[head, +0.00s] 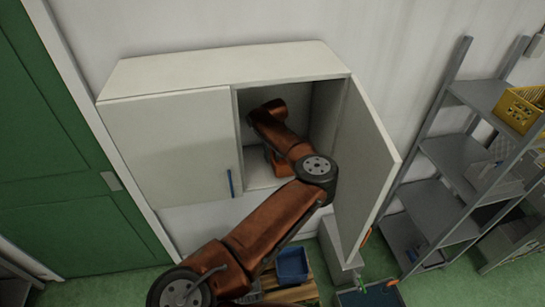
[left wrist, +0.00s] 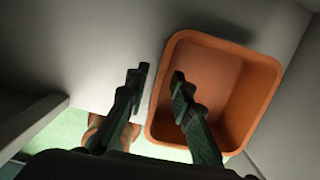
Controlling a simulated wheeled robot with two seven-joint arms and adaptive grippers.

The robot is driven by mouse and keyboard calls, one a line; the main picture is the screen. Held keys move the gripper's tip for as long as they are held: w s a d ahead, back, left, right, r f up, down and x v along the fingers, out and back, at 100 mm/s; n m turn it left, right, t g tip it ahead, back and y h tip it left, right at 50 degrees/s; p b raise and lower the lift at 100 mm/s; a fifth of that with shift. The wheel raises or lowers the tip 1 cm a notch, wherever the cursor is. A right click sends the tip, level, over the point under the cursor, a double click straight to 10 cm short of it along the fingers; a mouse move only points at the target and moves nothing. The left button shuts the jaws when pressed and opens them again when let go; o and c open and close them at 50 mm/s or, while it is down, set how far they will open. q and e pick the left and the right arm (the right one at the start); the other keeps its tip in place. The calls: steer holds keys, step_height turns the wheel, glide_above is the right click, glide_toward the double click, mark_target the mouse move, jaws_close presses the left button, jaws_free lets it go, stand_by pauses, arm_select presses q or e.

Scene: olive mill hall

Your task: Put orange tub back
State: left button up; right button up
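The orange tub (left wrist: 250,80) shows in the left wrist view, with its open mouth facing the camera and its inside looking empty. My left gripper (left wrist: 160,72) is open. One finger overlaps the tub's mouth and the other is outside it, with the tub's left rim between them. I cannot tell whether either finger touches the tub. In the head view my left arm reaches into the open right compartment of the wall cabinet (head: 225,65). My right gripper is not in view.
The cabinet's right door (head: 365,165) stands open beside my arm; its left door (head: 170,145) is shut. A grey shelf rack (head: 455,150) with a yellow crate (head: 522,108) stands at the right. A blue bin (head: 292,265) is below the cabinet.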

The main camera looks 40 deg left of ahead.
arm_select(q)
steer(key=shift+p, duration=0.3)
step_height(320, 180, up, 8)
steer(key=b, duration=0.3)
steer(key=shift+s+d+f, duration=0.15)
steer(key=shift+d, duration=0.2)
